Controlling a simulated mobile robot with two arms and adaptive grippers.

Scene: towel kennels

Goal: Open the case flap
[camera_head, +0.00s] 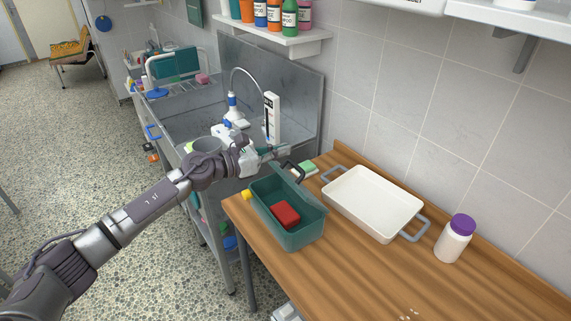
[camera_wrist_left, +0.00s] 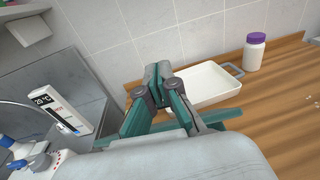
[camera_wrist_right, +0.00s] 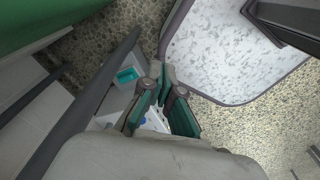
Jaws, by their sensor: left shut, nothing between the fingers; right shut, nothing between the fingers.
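A teal open-topped case (camera_head: 310,238) stands on the wooden counter, with a red block (camera_head: 286,216) inside. I cannot make out a separate flap for certain. My left gripper (camera_head: 286,151) is shut and empty above and beyond the far end of the case; its closed fingers also show in the left wrist view (camera_wrist_left: 157,74). A teal edge (camera_wrist_left: 222,116) shows behind those fingers, probably the case. My right gripper (camera_wrist_right: 166,76) is shut and empty over the floor side, out of the head view.
A white tray (camera_head: 355,196) with grey handles lies right of the case. A white jar with a purple lid (camera_head: 455,238) stands further right. A metal sink (camera_head: 188,122) with a faucet and a white display stand (camera_head: 272,117) are beyond. The counter front is mostly clear.

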